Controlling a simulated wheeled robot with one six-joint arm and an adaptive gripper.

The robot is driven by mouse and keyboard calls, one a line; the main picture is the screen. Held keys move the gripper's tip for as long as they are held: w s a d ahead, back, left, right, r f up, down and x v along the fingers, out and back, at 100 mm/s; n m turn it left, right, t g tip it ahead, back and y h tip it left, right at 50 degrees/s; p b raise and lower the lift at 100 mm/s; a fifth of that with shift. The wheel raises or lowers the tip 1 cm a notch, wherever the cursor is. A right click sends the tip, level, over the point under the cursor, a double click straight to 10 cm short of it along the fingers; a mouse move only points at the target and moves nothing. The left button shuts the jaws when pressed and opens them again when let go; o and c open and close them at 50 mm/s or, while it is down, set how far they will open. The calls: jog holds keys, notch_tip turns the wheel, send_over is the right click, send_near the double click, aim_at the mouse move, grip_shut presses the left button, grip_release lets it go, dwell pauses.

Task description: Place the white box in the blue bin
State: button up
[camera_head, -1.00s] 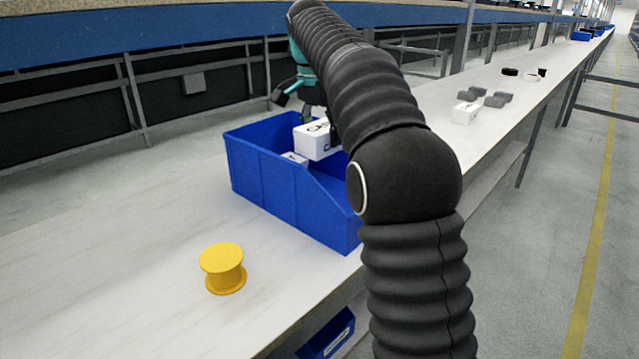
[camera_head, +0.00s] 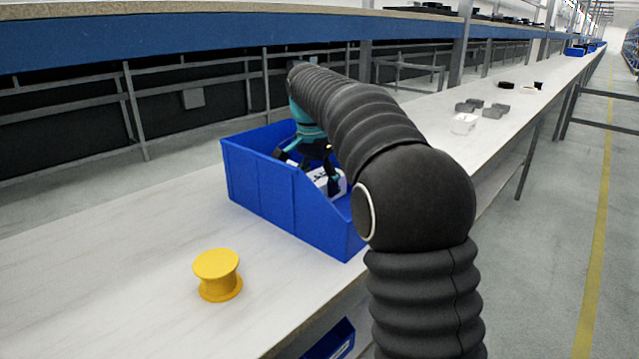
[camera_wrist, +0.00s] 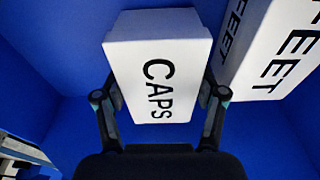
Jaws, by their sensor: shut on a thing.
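The blue bin (camera_head: 262,189) stands on the long white table. My gripper (camera_head: 318,176) is lowered inside the bin, partly hidden by the bin wall and my arm. In the wrist view my gripper (camera_wrist: 160,104) has a finger on each side of a white box (camera_wrist: 158,65) marked "CAPS" and is shut on it. The held white box also shows low in the bin in the head view (camera_head: 327,180). A second white box (camera_wrist: 268,50), marked "FEET", lies in the bin to its right in the wrist view. Whether the held box touches the bin floor is unclear.
A yellow spool (camera_head: 217,275) stands on the table in front of the bin. Farther along the table are another white box (camera_head: 463,123), several grey blocks (camera_head: 491,111) and small dark items. Another blue bin (camera_head: 335,340) shows below the table edge. The table left of the bin is clear.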

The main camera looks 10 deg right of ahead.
aim_at(314, 179)
jog(key=shift+f, duration=0.15)
jog(key=o, duration=1.1)
jog(key=r+p, duration=0.1)
jog(key=r, duration=0.3)
jog(key=a+r+p, duration=0.1)
jog(key=r, duration=0.3)
jog(key=s+r+p, duration=0.1)
jog(key=r, duration=0.3)
jog(key=shift+a+r, duration=0.1)
jog(key=shift+a, duration=0.15)
